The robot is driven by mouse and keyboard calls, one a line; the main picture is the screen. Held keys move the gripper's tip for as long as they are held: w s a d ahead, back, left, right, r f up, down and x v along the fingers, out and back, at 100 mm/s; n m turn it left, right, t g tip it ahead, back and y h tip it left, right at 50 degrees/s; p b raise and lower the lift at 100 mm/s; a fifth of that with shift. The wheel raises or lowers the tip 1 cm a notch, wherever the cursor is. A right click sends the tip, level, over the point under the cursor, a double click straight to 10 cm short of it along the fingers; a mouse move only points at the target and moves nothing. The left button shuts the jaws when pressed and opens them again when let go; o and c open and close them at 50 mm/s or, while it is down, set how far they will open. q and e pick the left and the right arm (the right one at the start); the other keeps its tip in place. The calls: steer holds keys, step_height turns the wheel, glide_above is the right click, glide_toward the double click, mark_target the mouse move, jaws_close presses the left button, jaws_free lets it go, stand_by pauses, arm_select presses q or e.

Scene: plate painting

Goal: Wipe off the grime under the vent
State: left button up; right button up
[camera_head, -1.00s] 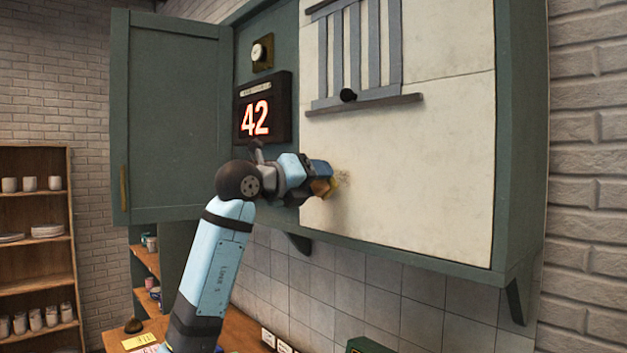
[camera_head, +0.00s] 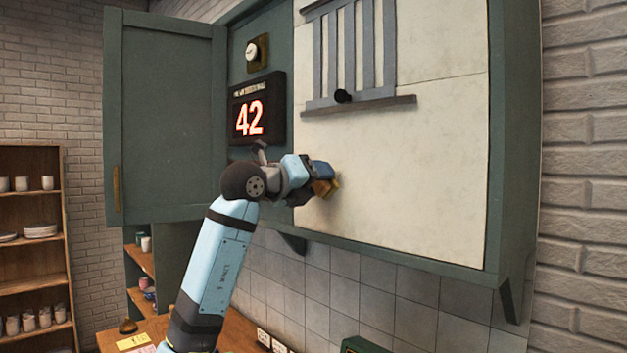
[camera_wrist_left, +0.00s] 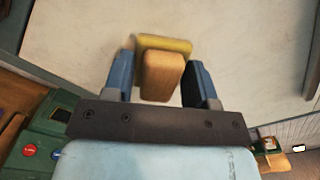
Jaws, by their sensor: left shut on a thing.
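The slatted grey vent (camera_head: 352,52) is on the cream wall panel (camera_head: 430,160) inside the green cabinet. My left gripper (camera_head: 326,180) is below and left of the vent, at the panel's lower left. It is shut on a wooden block with a yellow pad (camera_head: 334,187). In the left wrist view, the fingers (camera_wrist_left: 163,80) are on both sides of the wooden block (camera_wrist_left: 161,76), and the yellow pad (camera_wrist_left: 180,45) is at its far end, against or very near the panel. I see no clear grime on the panel; the pad and gripper hide a small part. My right gripper is out of view.
A black display (camera_head: 257,108) showing 42 and a round dial (camera_head: 252,52) are left of the panel. The open green cabinet door (camera_head: 165,110) stands farther left.

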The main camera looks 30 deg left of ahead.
mark_target(340, 179)
arm_select(q)
steer(key=shift+s+d, duration=0.2)
steer(key=shift+d, duration=0.45)
steer(key=shift+s+d, duration=0.25)
steer(key=shift+d, duration=0.4)
steer(key=shift+s+d, duration=0.2)
steer(key=shift+d, duration=0.45)
steer(key=shift+a, duration=0.1)
steer(key=shift+w+a+b, duration=0.1)
steer(key=shift+w+a, duration=0.15)
steer(key=shift+a, duration=0.4)
steer(key=shift+w+a+b, duration=0.15)
steer(key=shift+w+a, duration=0.05)
steer(key=shift+a, duration=0.4)
steer(key=shift+w+a+b, duration=0.1)
steer(key=shift+w+a, duration=0.15)
steer(key=shift+a, duration=0.4)
steer(key=shift+s, duration=0.1)
steer(key=shift+b+v, duration=0.85)
steer(key=shift+v, duration=2.1)
